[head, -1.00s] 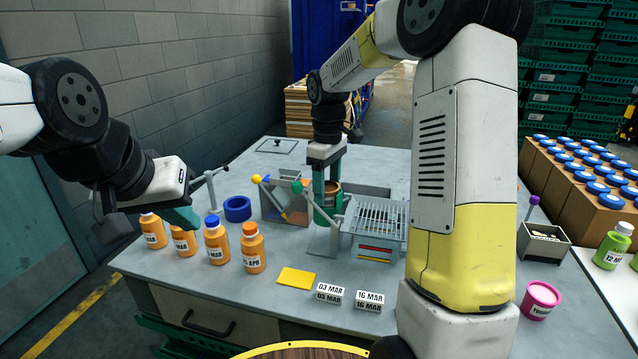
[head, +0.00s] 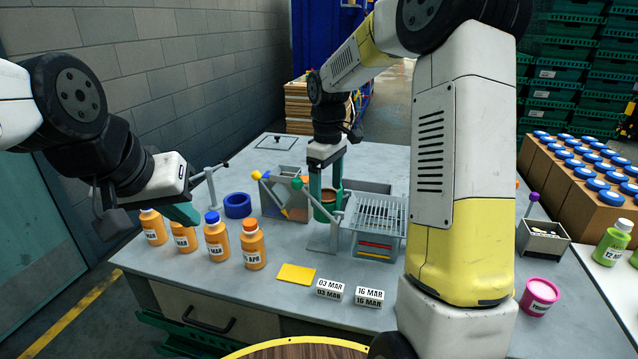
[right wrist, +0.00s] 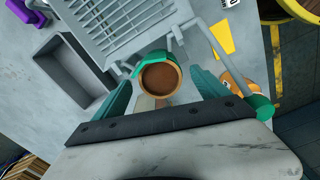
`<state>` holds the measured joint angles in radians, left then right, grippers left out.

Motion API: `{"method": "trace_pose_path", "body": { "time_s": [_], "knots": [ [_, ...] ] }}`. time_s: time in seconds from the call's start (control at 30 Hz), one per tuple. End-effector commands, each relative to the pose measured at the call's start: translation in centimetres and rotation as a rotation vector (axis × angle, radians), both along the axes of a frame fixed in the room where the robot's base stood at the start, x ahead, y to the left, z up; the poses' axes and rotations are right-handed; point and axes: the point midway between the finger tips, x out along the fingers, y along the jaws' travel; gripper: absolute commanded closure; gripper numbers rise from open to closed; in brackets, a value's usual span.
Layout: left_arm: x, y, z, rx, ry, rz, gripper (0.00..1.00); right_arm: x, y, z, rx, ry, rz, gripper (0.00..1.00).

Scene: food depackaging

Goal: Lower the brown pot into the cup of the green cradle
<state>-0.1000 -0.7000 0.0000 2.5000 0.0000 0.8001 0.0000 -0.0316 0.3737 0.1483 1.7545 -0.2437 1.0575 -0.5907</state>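The brown pot (head: 325,207) stands upright at the green cradle's cup in the middle of the table; it also shows in the right wrist view (right wrist: 160,78). The green cup (right wrist: 149,58) curves around part of the pot's rim. How deep the pot sits is hidden. My right gripper (head: 326,188) points down over the pot, its green fingers one on each side. In the right wrist view the fingers (right wrist: 160,84) stand apart from the pot with gaps on both sides. My left gripper (head: 182,214) hangs at the left above the orange bottles; its fingertips overlap.
A wire rack (head: 378,213) stands close right of the cradle, and a lever with a green knob (head: 297,184) close left. Orange bottles (head: 252,246), a blue ring (head: 237,206) and a yellow card (head: 296,274) lie left and in front.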

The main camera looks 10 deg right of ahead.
Motion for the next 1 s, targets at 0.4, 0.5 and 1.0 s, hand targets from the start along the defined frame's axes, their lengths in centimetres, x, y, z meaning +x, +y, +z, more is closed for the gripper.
{"method": "trace_pose_path", "body": {
  "time_s": [0.4, 0.5, 1.0],
  "knots": [
    [0.0, 0.0, 0.0, 0.0, 0.0, 0.0, 1.0, 0.1, 0.0, 1.9, 0.001, -0.005, 0.0, 0.16],
    [0.0, 0.0, 0.0, 0.0, 0.0, 0.0, 1.0, 0.1, 0.0, 3.7, 0.0, -0.004, 0.001, 0.16],
    [0.0, 0.0, 0.0, 0.0, 0.0, 0.0, 1.0, -3.2, -0.7, 10.3, 0.022, -0.072, -0.098, 0.16]
  ]
}}
